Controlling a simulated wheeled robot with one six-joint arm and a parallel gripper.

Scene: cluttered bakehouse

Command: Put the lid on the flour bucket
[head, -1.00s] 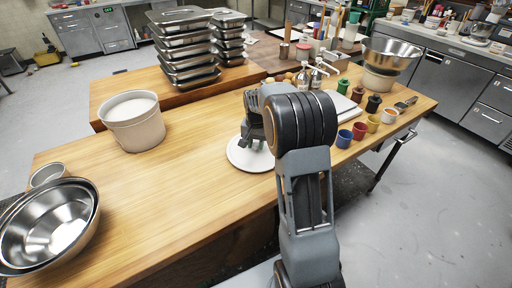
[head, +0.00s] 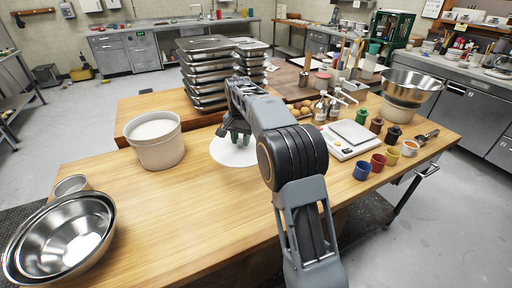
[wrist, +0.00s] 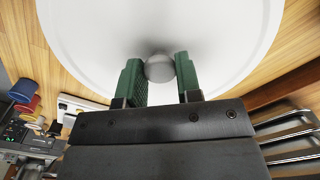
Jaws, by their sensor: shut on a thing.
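The flour bucket (head: 157,152) is a pale tub on the wooden table, left of my gripper in the head view. It is filled with white flour (head: 152,129) and open at the top. The lid (head: 228,156) is a white round disc, right of the bucket and apart from it. My gripper (head: 236,138) is above the lid. In the wrist view my green fingers (wrist: 158,75) are shut on the lid's round grey knob (wrist: 159,66), with the lid (wrist: 90,40) spread out beyond. The lid looks raised off the table; its height is hard to tell.
Stacked metal trays (head: 203,75) stand behind the lid. Steel bowls (head: 62,240) sit at the front left. A white scale (head: 346,142), coloured cups (head: 378,162) and pump bottles (head: 321,108) are at the right. The tabletop in front of the bucket is clear.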

